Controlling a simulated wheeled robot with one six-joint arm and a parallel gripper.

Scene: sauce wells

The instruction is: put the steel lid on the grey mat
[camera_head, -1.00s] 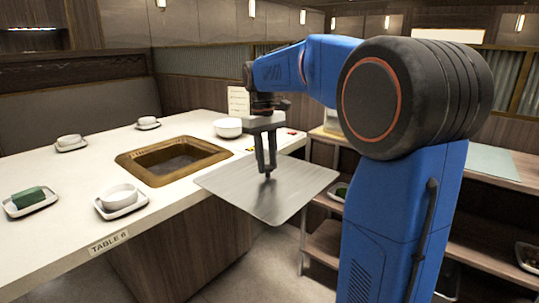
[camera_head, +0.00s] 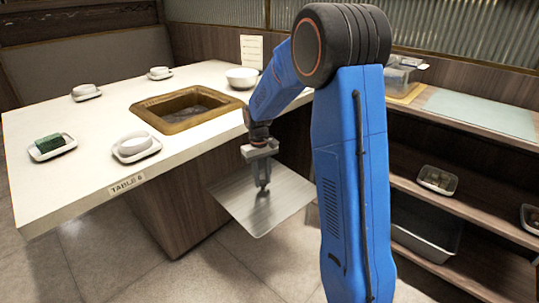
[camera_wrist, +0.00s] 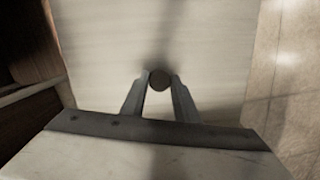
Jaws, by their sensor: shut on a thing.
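The steel lid (camera_head: 245,208) is a flat square brushed-metal plate with a small dark knob (camera_wrist: 159,79) at its middle. My gripper (camera_head: 262,184) is shut on the knob and holds the lid in the air beside the table's right front edge. In the wrist view my gripper (camera_wrist: 159,80) has one finger on each side of the knob, and the lid fills most of the view. A plain pale grey-green mat (camera_head: 480,112) lies on top of the wooden shelf unit at the right, with nothing on it.
The table (camera_head: 75,185) has an open brass-rimmed well (camera_head: 150,112), a white bowl (camera_head: 242,77) and several small dishes. The shelf unit (camera_head: 450,200) holds a clear container (camera_head: 398,78) on top, with dishes and a steel pan (camera_head: 425,232) below. Open floor lies in front.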

